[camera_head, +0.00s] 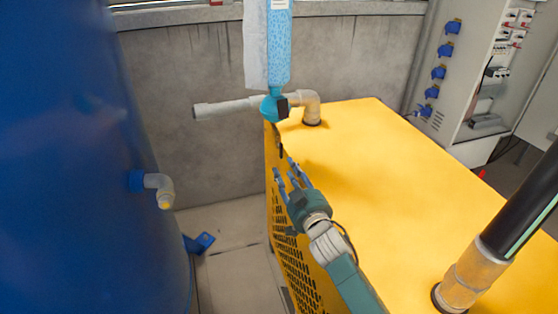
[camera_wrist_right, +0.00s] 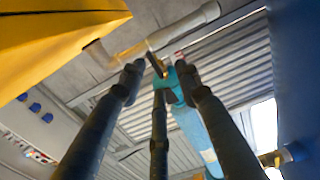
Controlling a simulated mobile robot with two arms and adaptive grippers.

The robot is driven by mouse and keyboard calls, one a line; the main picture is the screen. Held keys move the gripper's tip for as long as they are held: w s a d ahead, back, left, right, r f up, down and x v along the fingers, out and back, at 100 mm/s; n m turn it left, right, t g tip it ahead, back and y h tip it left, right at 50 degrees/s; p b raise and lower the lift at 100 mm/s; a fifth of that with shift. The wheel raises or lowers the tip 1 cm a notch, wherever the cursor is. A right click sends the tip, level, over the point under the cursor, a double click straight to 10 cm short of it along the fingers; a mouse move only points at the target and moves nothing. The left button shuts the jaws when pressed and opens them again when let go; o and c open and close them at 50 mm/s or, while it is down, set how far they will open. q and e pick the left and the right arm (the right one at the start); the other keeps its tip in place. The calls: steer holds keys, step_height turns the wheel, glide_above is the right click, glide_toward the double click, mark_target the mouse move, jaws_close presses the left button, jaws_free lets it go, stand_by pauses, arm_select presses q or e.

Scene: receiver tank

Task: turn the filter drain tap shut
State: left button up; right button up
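The filter (camera_head: 278,45) is a tall light-blue clear housing with a turquoise bottom (camera_head: 270,108), hanging at the top middle of the head view. A small dark piece (camera_head: 283,106) sits at its base beside the pipe; it could be the drain tap, but its setting is too small to read. In the right wrist view the filter (camera_wrist_right: 192,125) rises beyond my fingers, with a dark piece (camera_wrist_right: 156,64) near its lower end. My right gripper (camera_head: 286,170) is below the filter, fingers spread, open and empty, apart from it. My left gripper is not in view.
A yellow cabinet (camera_head: 390,170) stands right of my right arm. A pale pipe (camera_head: 228,107) crosses behind the filter base. A blue tank (camera_head: 70,180) with an elbow outlet (camera_head: 160,187) fills the left. An electrical box (camera_head: 470,90) stands at the back right. Free floor lies between tank and cabinet.

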mark_target(282, 153)
steer(key=b+x, duration=0.2)
steer(key=x, duration=0.1)
steer(key=d+b+x, duration=0.1)
steer(key=b+x, duration=0.1)
steer(key=x, duration=0.1)
steer(key=shift+w+d+r, duration=0.1)
steer(key=shift+w, duration=0.5)
steer(key=shift+w+a, duration=0.15)
steer(key=shift+a, duration=0.1)
steer(key=shift+r, duration=0.15)
steer(key=shift+s+d+r, duration=0.2)
steer(key=shift+s+d, duration=0.05)
steer(key=shift+d, duration=0.15)
steer(key=c, duration=0.4)
steer(key=shift+w+f, duration=0.1)
steer(key=c, duration=0.4)
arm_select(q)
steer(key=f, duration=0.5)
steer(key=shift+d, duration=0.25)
arm_select(e)
steer(key=shift+a, duration=0.15)
jaws_close()
